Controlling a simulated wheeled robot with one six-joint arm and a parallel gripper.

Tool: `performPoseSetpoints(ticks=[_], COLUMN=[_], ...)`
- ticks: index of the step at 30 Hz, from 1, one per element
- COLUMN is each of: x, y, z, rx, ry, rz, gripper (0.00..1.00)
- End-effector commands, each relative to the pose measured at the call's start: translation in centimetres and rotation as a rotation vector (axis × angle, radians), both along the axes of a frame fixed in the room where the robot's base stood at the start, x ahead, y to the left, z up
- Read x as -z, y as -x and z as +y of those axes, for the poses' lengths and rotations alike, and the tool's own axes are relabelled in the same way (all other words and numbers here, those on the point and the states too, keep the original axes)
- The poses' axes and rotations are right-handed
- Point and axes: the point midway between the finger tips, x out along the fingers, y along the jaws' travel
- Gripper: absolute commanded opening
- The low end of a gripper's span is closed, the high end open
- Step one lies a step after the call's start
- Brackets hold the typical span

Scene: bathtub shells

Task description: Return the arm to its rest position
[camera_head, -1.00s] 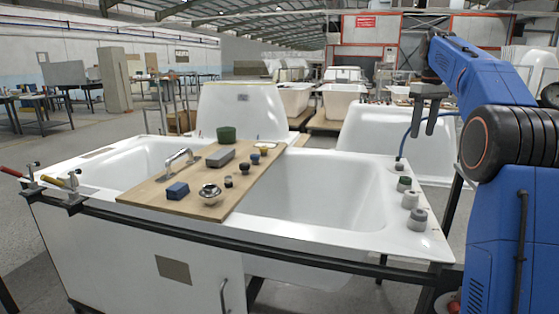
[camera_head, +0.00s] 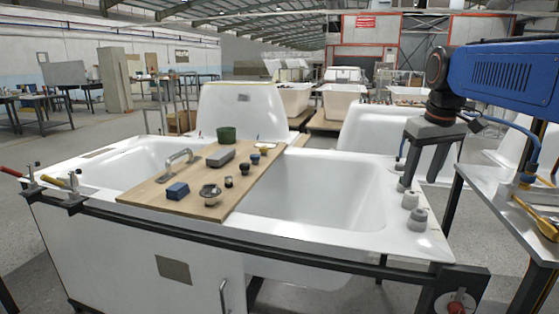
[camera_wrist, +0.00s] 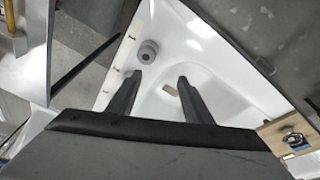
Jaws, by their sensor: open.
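My gripper (camera_head: 422,167) points down above the right end of the white bathtub shell (camera_head: 320,237) in the head view. Its two fingers are apart with nothing between them. In the wrist view the open gripper (camera_wrist: 160,82) hangs over the tub rim and basin, with a grey knob (camera_wrist: 148,54) just beyond the left finger. My blue arm (camera_head: 510,72) reaches in from the upper right. The gripper hides part of the row of knobs on the right rim; a grey knob (camera_head: 418,219) in front stays visible.
A wooden board (camera_head: 215,208) across the tub holds a blue block (camera_head: 177,191), a grey block (camera_head: 221,158), a green cup (camera_head: 226,134) and small knobs. Red- and yellow-handled clamps sit at the left edge. A metal table (camera_head: 500,190) stands at the right.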

Motion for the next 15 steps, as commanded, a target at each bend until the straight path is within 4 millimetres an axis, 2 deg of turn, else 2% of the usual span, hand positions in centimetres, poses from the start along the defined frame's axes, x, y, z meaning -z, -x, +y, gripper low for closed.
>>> performPoseSetpoints(ticks=[1,3,8,15], x=[0.8,2.1,5.4,11.3], y=[1.7,3.7,8.2,14.7], z=[0.6,1.2,2.5,4.0], rx=[0.006,0.019,0.047,0.09], ry=[-0.002,-0.007,-0.019,-0.041], rz=[-0.009,-0.025,-0.057,-0.105], gripper=[0.46,0.46,0.46,0.46])
